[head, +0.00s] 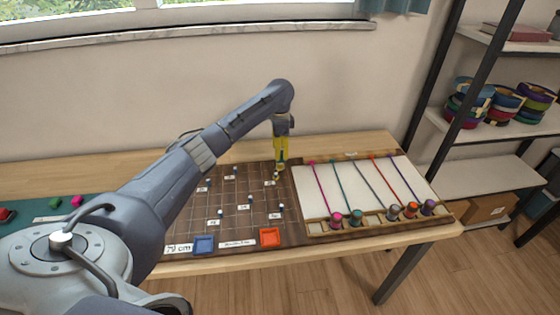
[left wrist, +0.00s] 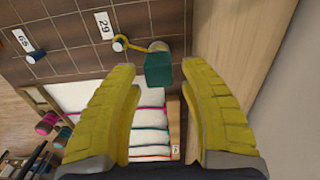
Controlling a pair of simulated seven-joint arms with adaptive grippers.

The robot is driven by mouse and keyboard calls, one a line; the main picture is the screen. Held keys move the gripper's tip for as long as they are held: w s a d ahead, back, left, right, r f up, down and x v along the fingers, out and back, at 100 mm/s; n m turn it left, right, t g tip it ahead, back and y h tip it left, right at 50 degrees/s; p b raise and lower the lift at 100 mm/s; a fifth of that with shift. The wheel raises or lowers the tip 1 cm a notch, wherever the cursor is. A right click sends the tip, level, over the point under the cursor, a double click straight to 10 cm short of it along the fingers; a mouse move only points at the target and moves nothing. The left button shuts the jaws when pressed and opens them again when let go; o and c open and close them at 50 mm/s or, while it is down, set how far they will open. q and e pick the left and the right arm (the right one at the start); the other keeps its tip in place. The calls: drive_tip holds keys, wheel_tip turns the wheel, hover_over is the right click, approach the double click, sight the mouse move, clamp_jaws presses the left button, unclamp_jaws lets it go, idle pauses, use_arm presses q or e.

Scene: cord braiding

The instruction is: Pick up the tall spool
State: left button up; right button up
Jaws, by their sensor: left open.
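My left gripper (head: 281,166) points down over the far right part of the brown pegboard (head: 232,222) in the head view. In the left wrist view its yellow fingers (left wrist: 160,80) are apart, with nothing held between them. A dark green block-like piece with a pale round end (left wrist: 158,70) shows just beyond the fingertips; I cannot tell if it is the tall spool. A yellow cord (left wrist: 132,42) runs from it to a peg by the label 29. Several coloured spools, among them a pink one (head: 336,218) and a purple one (head: 429,207), stand in the wooden rack. My right gripper is not in view.
Coloured cords cross the white board (head: 372,180) right of the pegboard. A blue tray (head: 204,245) and an orange tray (head: 270,237) sit at the pegboard's front edge. A shelf with cord rolls (head: 500,100) stands at the right. Bare tabletop (head: 240,156) lies behind the pegboard.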

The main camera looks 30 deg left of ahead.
sight(280, 161)
use_arm(q)
drive_tip(key=shift+s+f, duration=0.1)
drive_tip(key=shift+f, duration=2.75)
clamp_jaws()
